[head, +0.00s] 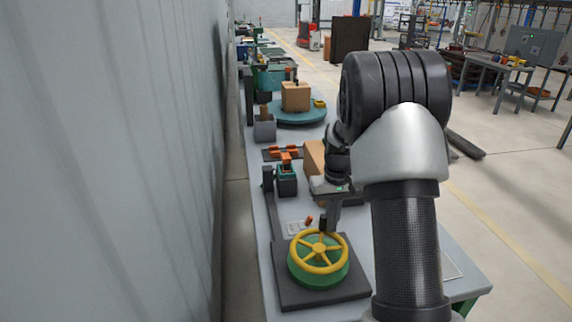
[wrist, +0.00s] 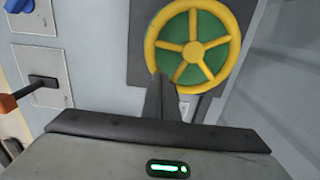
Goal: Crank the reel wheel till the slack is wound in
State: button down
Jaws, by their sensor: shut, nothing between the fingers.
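The reel wheel (head: 319,252) is a yellow spoked ring over a green drum on a dark square base plate (head: 345,288), near the front of the bench. In the wrist view the wheel (wrist: 193,49) shows at the top, right of centre, with green between its spokes. My gripper (head: 323,230) points down at the wheel's far rim. In the wrist view its dark fingers (wrist: 160,84) are together and empty, and their tips overlap the lower left of the rim. I cannot tell whether they touch it. No line or slack can be made out.
A small plate with an orange-handled lever (head: 309,220) lies just behind the wheel. A dark upright post, a teal device (head: 287,182) and a cardboard box (head: 314,158) stand farther back. A wall (head: 120,160) runs close along the bench's left; floor is open at right.

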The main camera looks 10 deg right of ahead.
aim_at(302, 232)
jog(key=shift+w+a, duration=0.35)
jog(key=shift+w, duration=0.15)
jog(key=shift+w+a, duration=0.3)
jog(key=shift+a, duration=0.55)
jog(key=shift+w+a, duration=0.3)
jog(key=shift+a, duration=0.55)
jog(key=shift+s+a, duration=0.15)
jog(key=shift+a, duration=0.75)
jog(key=shift+s+a, duration=0.15)
jog(key=shift+a, duration=0.75)
jog(key=shift+a, duration=0.1)
